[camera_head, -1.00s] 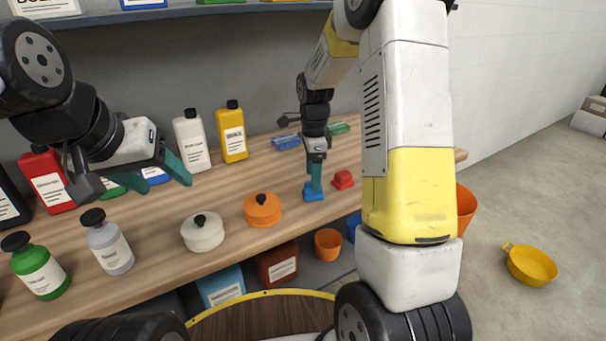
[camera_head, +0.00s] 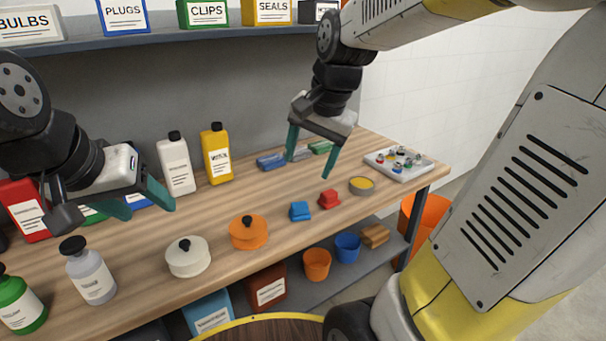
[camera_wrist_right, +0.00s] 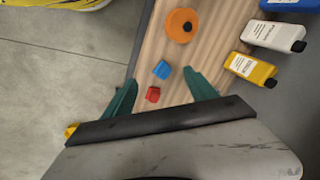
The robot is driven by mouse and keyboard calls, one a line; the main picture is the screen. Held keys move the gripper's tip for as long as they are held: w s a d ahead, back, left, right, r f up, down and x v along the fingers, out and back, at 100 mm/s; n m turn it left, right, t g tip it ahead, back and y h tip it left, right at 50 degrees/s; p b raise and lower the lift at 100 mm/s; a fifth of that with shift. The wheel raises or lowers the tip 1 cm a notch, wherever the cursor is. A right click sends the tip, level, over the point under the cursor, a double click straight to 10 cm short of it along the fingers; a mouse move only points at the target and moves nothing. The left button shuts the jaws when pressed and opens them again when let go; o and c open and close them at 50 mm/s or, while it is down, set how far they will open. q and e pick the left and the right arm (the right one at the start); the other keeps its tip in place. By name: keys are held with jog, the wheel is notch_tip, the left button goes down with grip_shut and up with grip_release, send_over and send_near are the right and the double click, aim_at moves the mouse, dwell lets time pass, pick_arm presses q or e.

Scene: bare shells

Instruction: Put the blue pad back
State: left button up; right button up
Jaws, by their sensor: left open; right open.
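A small blue block (camera_head: 300,211) with a raised top sits on the workbench (camera_head: 215,262), just left of a similar red block (camera_head: 329,198). The blue block (camera_wrist_right: 162,70) also shows in the right wrist view. A flat blue piece (camera_head: 271,162) lies at the back of the bench beside a grey piece and a green piece (camera_head: 321,147). I cannot tell which blue thing is the pad. My right gripper (camera_head: 308,167) is open and empty, raised above the bench behind the blocks. My left gripper (camera_head: 150,212) is open and empty at the left, near the bottles.
An orange lidded pot (camera_head: 248,232) and a white one (camera_head: 188,257) stand at the front. Bottles line the back left. Cups (camera_head: 317,264) sit on the lower shelf. A shelf (camera_head: 150,37) runs above.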

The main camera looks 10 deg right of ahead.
jog(key=s+a+n+t, duration=0.1)
jog(key=s+n+t, duration=0.1)
jog(key=s+n, duration=0.5)
jog(key=shift+s+r+n+t+y, duration=0.3)
jog(key=shift+s+r+n, duration=0.1)
jog(key=shift+s, duration=1.1)
jog(key=shift+c, duration=0.3)
